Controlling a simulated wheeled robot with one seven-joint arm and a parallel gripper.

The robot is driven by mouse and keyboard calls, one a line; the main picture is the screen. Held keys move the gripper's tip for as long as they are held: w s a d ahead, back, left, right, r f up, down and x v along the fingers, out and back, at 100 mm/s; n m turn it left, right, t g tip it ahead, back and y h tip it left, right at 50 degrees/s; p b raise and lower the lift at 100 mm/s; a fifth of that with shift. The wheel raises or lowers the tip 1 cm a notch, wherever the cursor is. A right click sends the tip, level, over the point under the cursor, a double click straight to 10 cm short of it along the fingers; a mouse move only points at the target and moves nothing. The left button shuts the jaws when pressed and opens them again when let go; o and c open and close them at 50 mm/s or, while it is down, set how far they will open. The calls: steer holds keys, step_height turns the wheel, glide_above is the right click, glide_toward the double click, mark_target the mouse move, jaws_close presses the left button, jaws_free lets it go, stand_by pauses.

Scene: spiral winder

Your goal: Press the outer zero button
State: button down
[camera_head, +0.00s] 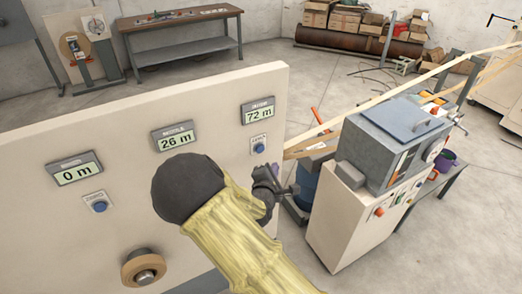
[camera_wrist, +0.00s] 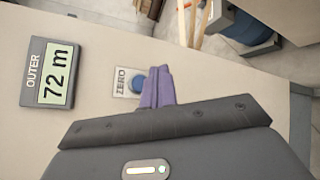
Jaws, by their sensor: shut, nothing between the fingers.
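The outer display (camera_head: 258,112) reads 72 m at the right of the panel in the head view; it also shows in the wrist view (camera_wrist: 51,74), labelled OUTER. The outer zero button (camera_head: 258,148) is a round blue button on a small plate under this display. In the wrist view the blue button (camera_wrist: 136,82) sits beside the word ZERO. My gripper (camera_head: 270,178) is below and slightly right of the button in the head view. In the wrist view its purple fingers (camera_wrist: 160,76) are shut and empty, overlapping the button's right edge. I cannot tell whether they touch it.
The middle display (camera_head: 175,138) reads 26 m; my arm hides the area below it. The left display (camera_head: 76,170) reads 0 m, with another blue button (camera_head: 99,206) beneath. A grey machine (camera_head: 390,140) stands to the right.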

mark_target(264, 149)
steer(key=w+a, duration=0.3)
steer(key=w, duration=0.2)
steer(key=shift+a+p, duration=0.25)
steer(key=shift+p, duration=0.1)
steer(key=shift+w, duration=0.2)
stand_by(1.6)
steer(key=shift+w+a+p, duration=0.2)
steer(key=shift+a+p, duration=0.05)
steer(key=shift+p, duration=0.05)
steer(key=shift+w+a, duration=0.25)
steer(key=shift+w, duration=0.1)
stand_by(1.0)
steer(key=shift+s, duration=0.1)
steer(key=shift+s+d+p, duration=0.35)
steer(key=shift+s+d, duration=0.15)
steer(key=shift+s, duration=0.1)
steer(key=s+d, duration=0.1)
steer(key=s, duration=0.1)
steer(key=s+d, duration=0.1)
steer(key=s, duration=0.1)
steer(key=shift+d, duration=0.4)
